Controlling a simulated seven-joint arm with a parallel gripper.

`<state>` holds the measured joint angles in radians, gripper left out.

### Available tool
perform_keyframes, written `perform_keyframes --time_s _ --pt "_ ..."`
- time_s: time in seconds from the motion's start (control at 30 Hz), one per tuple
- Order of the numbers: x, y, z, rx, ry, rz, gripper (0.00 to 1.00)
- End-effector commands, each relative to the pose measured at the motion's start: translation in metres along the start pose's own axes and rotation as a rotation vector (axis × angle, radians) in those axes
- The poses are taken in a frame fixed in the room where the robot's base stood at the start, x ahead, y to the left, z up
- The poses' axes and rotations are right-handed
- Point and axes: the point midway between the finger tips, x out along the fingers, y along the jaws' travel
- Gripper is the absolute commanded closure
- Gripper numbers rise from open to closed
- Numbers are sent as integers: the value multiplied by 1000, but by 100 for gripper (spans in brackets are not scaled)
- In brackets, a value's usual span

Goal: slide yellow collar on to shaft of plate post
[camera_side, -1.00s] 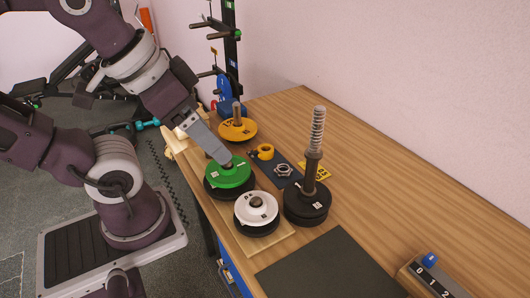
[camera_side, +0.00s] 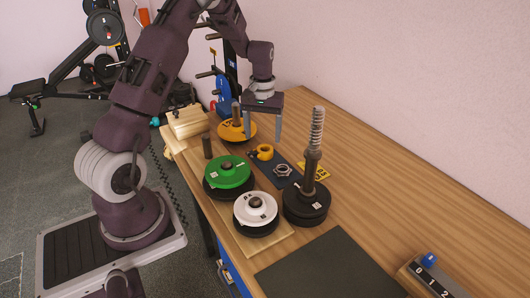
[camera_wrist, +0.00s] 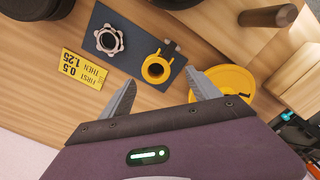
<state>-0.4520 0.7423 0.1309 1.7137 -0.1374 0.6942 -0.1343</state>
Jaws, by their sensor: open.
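The yellow collar (camera_side: 264,149) is a small ring with a side knob. It lies on a dark blue mat beside a grey star-shaped nut (camera_side: 283,170). In the wrist view the collar (camera_wrist: 146,70) shows its open hole. My gripper (camera_side: 264,143) points down over the collar. In the wrist view the fingertips (camera_wrist: 162,77) are spread, with the collar between and just beyond them, not gripped. The exact height above it cannot be told. The plate post (camera_side: 312,160) stands upright to the right, with a ribbed, spring-like upper shaft and black plates (camera_side: 306,210) at its base.
Green (camera_side: 228,171) and white (camera_side: 256,207) plates sit on stacks in front. A yellow plate (camera_side: 238,131) on a peg stands behind left. A yellow "0.5 first then 1.25" card (camera_wrist: 84,68) lies near the nut. A dark mat (camera_side: 330,265) lies bare in front.

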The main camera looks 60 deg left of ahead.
Motion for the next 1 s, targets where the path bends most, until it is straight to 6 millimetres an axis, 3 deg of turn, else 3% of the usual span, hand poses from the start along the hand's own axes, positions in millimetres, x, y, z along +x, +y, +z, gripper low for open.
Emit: perform_keyframes --time_s 0.3,0.53,0.9,1.0 --pt "52 7 2 2 -2 0 29" --pt "54 7 1 3 0 1 29" --pt "54 7 1 3 0 1 98" --pt "54 7 1 3 0 1 98"
